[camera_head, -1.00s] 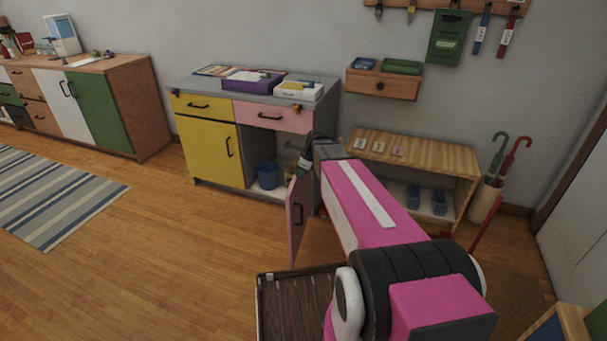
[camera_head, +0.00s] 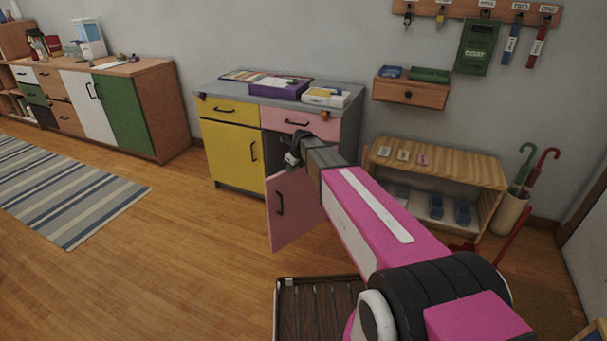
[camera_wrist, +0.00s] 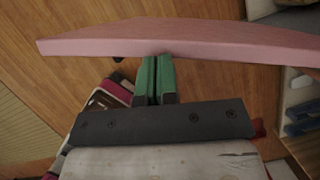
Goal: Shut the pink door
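The pink door (camera_head: 292,212) of the grey-topped cabinet stands partly open, with its outer face and dark handle (camera_head: 280,204) showing in the head view. My gripper (camera_head: 291,158) is at the top of the door, on the cabinet side; its tips are hard to make out there. In the wrist view the door (camera_wrist: 190,42) crosses the top as a pink slab. My gripper's green fingers (camera_wrist: 156,78) are close together, with nothing seen between them, and their tips meet or overlap the door's near edge; contact is unclear.
A yellow door (camera_head: 233,155) and a pink drawer (camera_head: 300,121) are shut on the same cabinet. A wooden shoe bench (camera_head: 440,162) stands at right. A dark slatted tray (camera_head: 315,310) lies on the floor in front.

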